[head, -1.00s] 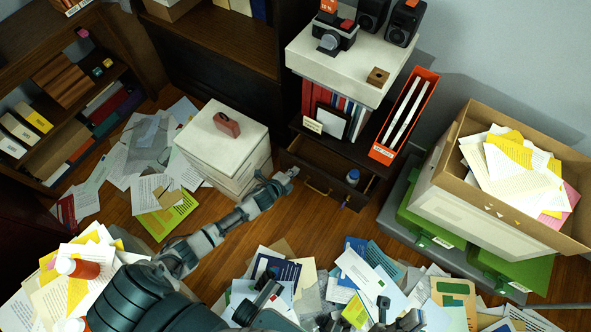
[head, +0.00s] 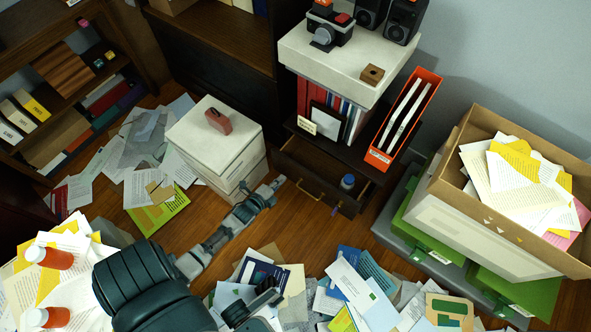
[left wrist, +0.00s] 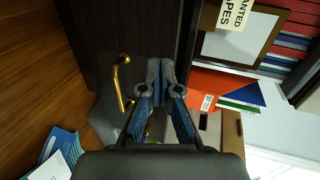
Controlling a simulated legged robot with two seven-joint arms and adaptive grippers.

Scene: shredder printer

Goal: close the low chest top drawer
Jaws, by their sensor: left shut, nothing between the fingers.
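The low chest's top drawer (head: 310,191) is dark wood and stands pulled out, with a brass handle on its front. A small blue-capped bottle (head: 348,182) stands inside it. My left gripper (head: 279,182) is shut and empty, just left of the drawer front in the head view. In the left wrist view, the shut fingers (left wrist: 167,72) are in front of a dark panel with the brass handle (left wrist: 121,82) to their left. I cannot tell whether they touch the panel.
An orange file holder (head: 404,118) rests on the chest's right side. A cardboard box of papers (head: 460,195) sits on green crates to the right. Papers litter the floor; some bare wood shows before the chest.

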